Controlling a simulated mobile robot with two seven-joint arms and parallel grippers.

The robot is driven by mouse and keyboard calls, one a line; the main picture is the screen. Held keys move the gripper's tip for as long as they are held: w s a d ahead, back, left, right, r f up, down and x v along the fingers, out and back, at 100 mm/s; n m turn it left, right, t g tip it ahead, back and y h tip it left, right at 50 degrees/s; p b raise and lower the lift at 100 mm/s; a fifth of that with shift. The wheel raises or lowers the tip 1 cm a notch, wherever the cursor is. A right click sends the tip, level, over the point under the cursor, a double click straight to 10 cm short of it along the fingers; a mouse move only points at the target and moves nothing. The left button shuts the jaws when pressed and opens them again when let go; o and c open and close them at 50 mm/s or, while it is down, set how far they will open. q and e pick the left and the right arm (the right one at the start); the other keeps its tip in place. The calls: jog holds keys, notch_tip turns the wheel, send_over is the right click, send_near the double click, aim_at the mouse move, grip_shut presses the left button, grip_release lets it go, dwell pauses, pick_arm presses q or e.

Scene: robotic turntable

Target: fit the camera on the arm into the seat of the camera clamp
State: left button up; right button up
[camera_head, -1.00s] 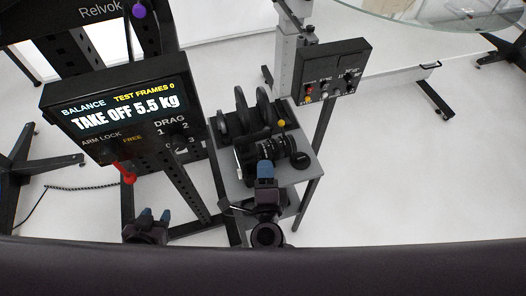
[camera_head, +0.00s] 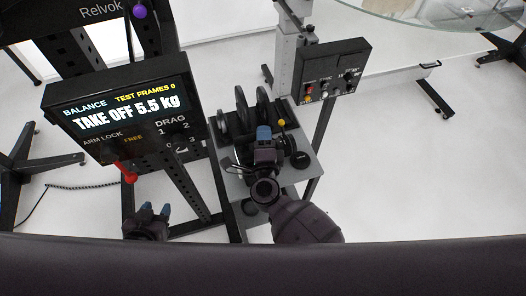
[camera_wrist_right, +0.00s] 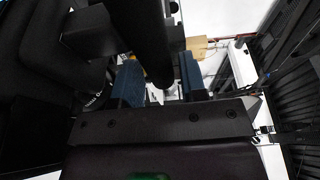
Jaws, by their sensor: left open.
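The black camera (camera_head: 289,144) is on the small grey side table, mostly hidden behind my right gripper and forearm. My right gripper (camera_head: 264,133) is over it, with its blue fingertips pointing away from me. In the right wrist view the two blue fingers of my right gripper (camera_wrist_right: 160,82) stand apart, with a black bar (camera_wrist_right: 149,35) between them and a light gap beside the right finger. My left gripper (camera_head: 154,209) is open and empty at the lower left, below the display rig. I cannot make out the camera clamp or its seat.
The side table (camera_head: 308,177) also holds black discs (camera_head: 243,108) and a round black cap (camera_head: 300,160). A display (camera_head: 125,108) reading "TAKE OFF 5.5 kg" stands left, with a red lever (camera_head: 126,172). A control box (camera_head: 331,72) stands behind the table. A glass disc (camera_head: 440,12) is at upper right.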

jog(key=shift+w, duration=0.3)
grip_shut()
dwell(1.2)
jog(key=shift+r, duration=0.2)
